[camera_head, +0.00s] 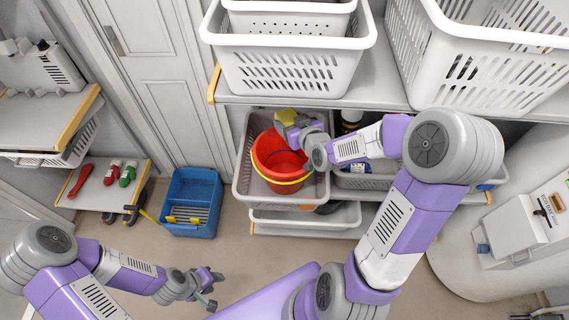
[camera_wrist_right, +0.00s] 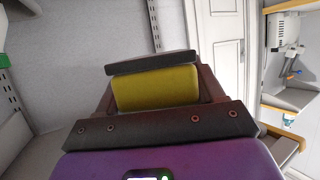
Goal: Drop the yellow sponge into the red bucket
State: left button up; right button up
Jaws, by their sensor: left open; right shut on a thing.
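The red bucket (camera_head: 275,157) with a yellow band sits in a grey basket on the shelf under the upper shelf, in the head view. The yellow sponge (camera_head: 285,116) is at the bucket's back rim, held by my right gripper (camera_head: 290,125). In the right wrist view the sponge (camera_wrist_right: 156,88) is clamped between the dark fingers of the right gripper (camera_wrist_right: 155,85). I cannot tell whether the sponge touches the bucket. My left gripper (camera_head: 208,288) is open and empty, low above the floor at the lower left.
The grey basket (camera_head: 240,187) surrounds the bucket. White laundry baskets (camera_head: 290,70) stand on the shelf above, close over my right arm. A blue bin (camera_head: 191,205) is on the floor, left of the shelf. The floor in front is partly clear.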

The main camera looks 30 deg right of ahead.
notch_tip(320, 180, down, 5)
jog(key=b, duration=0.2)
jog(key=shift+b, duration=0.4)
jog(key=shift+r, duration=0.1)
jog(key=o, duration=1.1)
jog(key=shift+b+v, duration=3.05)
jog(key=shift+v, duration=0.65)
